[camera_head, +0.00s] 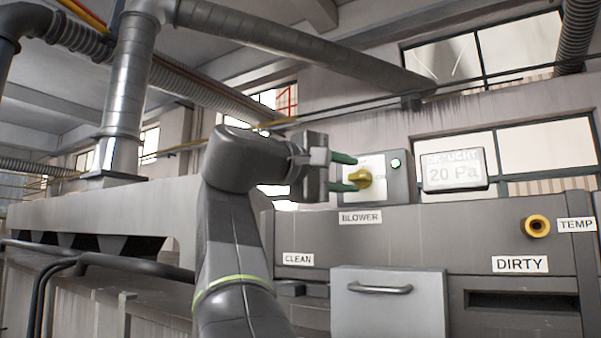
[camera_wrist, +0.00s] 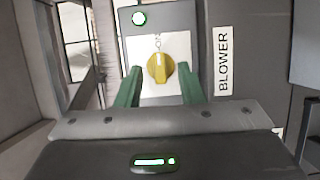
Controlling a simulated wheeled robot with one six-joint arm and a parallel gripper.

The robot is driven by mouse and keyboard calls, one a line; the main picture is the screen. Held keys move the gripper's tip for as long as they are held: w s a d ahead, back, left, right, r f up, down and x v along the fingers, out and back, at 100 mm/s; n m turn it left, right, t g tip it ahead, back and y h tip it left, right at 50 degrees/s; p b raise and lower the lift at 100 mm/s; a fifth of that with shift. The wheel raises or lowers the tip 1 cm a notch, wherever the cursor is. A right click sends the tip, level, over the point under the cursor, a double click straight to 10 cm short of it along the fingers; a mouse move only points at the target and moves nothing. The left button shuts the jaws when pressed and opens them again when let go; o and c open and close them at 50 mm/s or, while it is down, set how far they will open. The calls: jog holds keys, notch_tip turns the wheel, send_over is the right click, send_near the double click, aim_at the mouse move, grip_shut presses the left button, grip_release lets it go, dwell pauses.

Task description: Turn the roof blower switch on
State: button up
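The blower switch is a yellow rotary knob (camera_head: 361,179) on a white plate on a grey box, above the BLOWER label (camera_head: 360,217). The knob also shows in the wrist view (camera_wrist: 161,68), with a pale mark on its upper part toward the sideways ON lettering (camera_wrist: 157,41). A round lamp (camera_head: 395,163) on the box glows green-white. My gripper (camera_head: 346,172) is open, its green fingers on either side of the knob. In the wrist view, gaps show between knob and fingers, and nothing is held.
A display (camera_head: 454,170) reading 20 Pa stands right of the switch box. Below are a grey drawer front (camera_head: 389,308) with a handle and the CLEAN and DIRTY labels. A yellow-ringed knob (camera_head: 537,226) sits by TEMP. Ducts run overhead.

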jog(key=b+v, duration=0.1)
jog(key=v, duration=1.1)
jog(key=shift+b, duration=0.3)
jog(key=shift+d, duration=0.1)
jog(key=shift+p+x, duration=1.1)
jog(key=shift+x, duration=5.7)
